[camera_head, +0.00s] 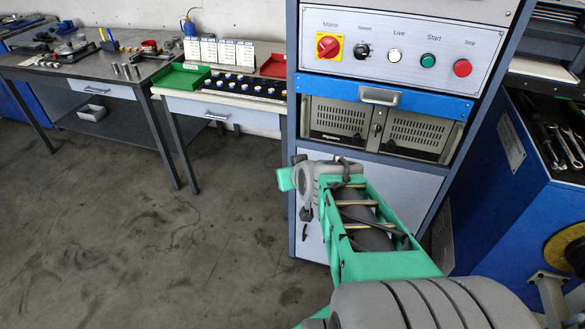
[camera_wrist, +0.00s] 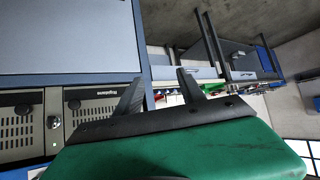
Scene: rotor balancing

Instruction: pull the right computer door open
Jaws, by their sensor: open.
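The computer has two beige vented doors behind the cabinet front. The right computer door (camera_head: 418,134) looks shut, beside the left door (camera_head: 338,119), with a lock plate between them. In the wrist view, which looks upside down, the right door (camera_wrist: 17,132) is at the far left and the left door (camera_wrist: 100,118) is nearer my fingers. My gripper (camera_wrist: 160,76) is open and empty, its two dark fingers spread near the cabinet's side edge, apart from the right door. In the head view my arm hides the fingers; only part of the green hand shows, low and left of the doors.
A blue drawer with a handle (camera_head: 380,96) sits just above the doors, below the control panel (camera_head: 395,55). A grey lower panel (camera_head: 415,190) is beneath. A blue tool cabinet (camera_head: 515,190) stands right, workbenches left. The floor (camera_head: 130,230) at left is clear.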

